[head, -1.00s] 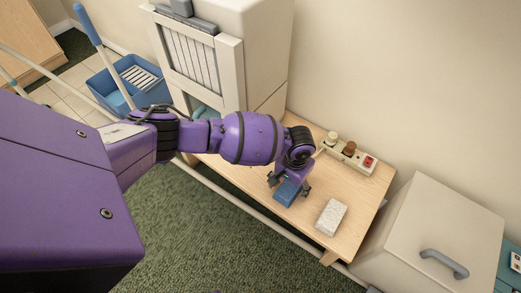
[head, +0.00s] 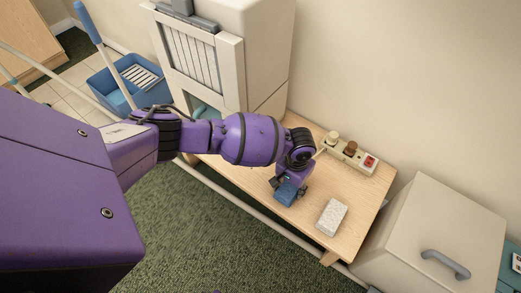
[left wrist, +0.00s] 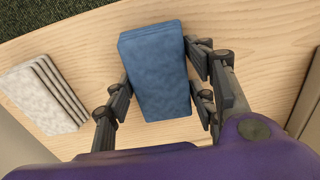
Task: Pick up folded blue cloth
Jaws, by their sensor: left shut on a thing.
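The folded blue cloth (head: 286,194) lies on the light wooden table (head: 350,222). In the left wrist view the folded blue cloth (left wrist: 155,68) shows as a thick block between the fingers. My left gripper (head: 288,187) reaches down over it. In the left wrist view my left gripper (left wrist: 160,98) is shut on the cloth, with fingers against its two sides. I cannot tell whether the cloth has left the table top. My right gripper is not in view.
A folded white cloth (head: 331,217) lies right of the blue one; it also shows in the left wrist view (left wrist: 42,95). A power strip (head: 348,155) lies along the wall. A cream box with a grey handle (head: 440,240) stands at the right, and a tall cream cabinet (head: 262,60) behind.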

